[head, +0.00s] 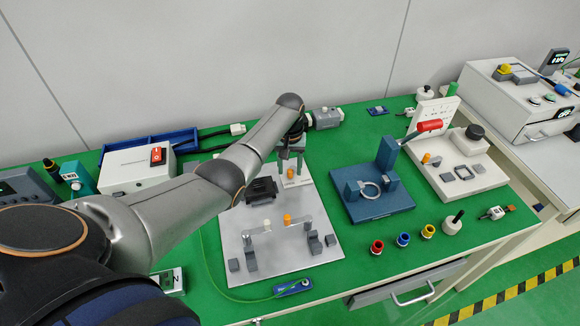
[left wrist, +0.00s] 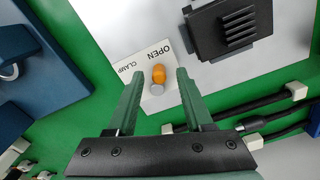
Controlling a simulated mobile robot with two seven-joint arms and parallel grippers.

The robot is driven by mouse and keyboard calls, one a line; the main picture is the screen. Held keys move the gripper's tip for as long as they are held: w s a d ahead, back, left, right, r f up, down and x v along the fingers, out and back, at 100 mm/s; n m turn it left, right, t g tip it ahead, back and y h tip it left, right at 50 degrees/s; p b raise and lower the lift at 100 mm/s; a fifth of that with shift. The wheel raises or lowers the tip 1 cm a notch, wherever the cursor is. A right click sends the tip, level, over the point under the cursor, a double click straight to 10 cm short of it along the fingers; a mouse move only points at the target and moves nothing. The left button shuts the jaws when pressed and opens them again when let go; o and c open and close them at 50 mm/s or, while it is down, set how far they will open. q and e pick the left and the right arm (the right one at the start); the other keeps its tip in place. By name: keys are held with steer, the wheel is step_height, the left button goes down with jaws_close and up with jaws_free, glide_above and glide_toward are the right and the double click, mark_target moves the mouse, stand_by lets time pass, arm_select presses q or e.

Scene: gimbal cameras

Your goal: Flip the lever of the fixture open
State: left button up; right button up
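A grey fixture plate (head: 235,220) lies on the green bench in the head view. At its far end is a small lever with an orange tip (head: 290,173). In the left wrist view the orange-tipped lever (left wrist: 158,75) stands on a white label (left wrist: 150,92) reading OPEN and CLAMP. My left gripper (head: 291,166) is over this end of the plate. In the left wrist view its open fingers (left wrist: 160,76) are on either side of the lever, with a gap to each finger. I cannot tell the height of the fingertips over the label. My right gripper is not in view.
A black ribbed block (head: 262,190) sits on the plate beside the label. A crossbar with a second orange knob (head: 287,219) is nearer. A blue fixture (head: 375,205) with a red-handled lever (head: 428,125) stands to the right. Black cables (left wrist: 265,120) run close to the gripper.

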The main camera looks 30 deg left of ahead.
mark_target(290, 171)
arm_select(q)
step_height(290, 171, up, 12)
steer(key=shift+r+p, duration=0.25)
steer(key=shift+p, duration=0.15)
stand_by(0.3)
steer(key=shift+s+d+f, duration=0.1)
stand_by(0.4)
